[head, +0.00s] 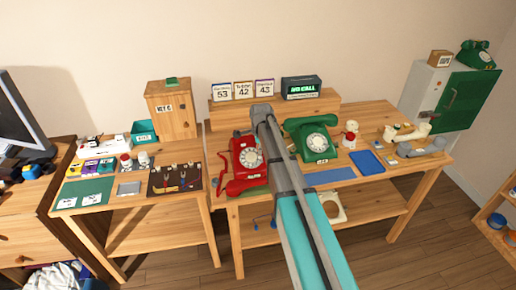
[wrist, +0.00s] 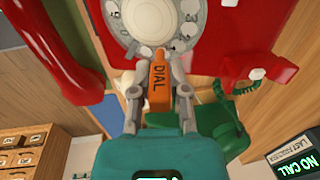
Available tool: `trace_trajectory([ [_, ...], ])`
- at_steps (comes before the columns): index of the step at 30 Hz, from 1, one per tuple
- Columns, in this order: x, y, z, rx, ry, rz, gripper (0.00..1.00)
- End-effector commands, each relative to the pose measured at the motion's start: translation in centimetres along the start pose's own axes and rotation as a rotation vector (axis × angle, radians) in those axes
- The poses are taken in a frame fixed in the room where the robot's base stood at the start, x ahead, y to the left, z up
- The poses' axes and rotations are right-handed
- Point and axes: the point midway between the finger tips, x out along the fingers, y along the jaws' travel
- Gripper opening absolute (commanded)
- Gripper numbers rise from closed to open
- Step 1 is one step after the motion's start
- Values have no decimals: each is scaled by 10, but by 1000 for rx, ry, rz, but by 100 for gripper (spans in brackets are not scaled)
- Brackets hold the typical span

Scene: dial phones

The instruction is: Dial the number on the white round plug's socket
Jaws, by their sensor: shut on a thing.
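A red dial phone (head: 247,160) with a white dial stands on the middle table; a green dial phone (head: 313,137) stands to its right. In the wrist view, the red phone (wrist: 235,35) fills the top, with its white dial (wrist: 133,22). My gripper (wrist: 157,88) is shut on an orange stick marked DIAL (wrist: 158,75). The stick's tip is at the dial's lower edge; I cannot tell whether it touches. A dark board (head: 175,179) with several small plugs and cords lies on the left table. I cannot make out which plug is white and round, nor its socket's number.
Number cards reading 53, 42 and 43 (head: 243,90) stand on a shelf behind the phones, beside a NO CALL display (head: 301,86). A blue tray (head: 367,162) and loose handset parts (head: 405,133) lie to the right. A wooden box (head: 171,110) stands at the left.

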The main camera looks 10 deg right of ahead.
Motion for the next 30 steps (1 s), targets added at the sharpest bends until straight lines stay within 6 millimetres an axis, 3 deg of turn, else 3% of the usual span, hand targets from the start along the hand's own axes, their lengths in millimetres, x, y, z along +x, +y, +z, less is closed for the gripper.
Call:
trace_trajectory([
  [30,6,19,1,0,0,0,0],
])
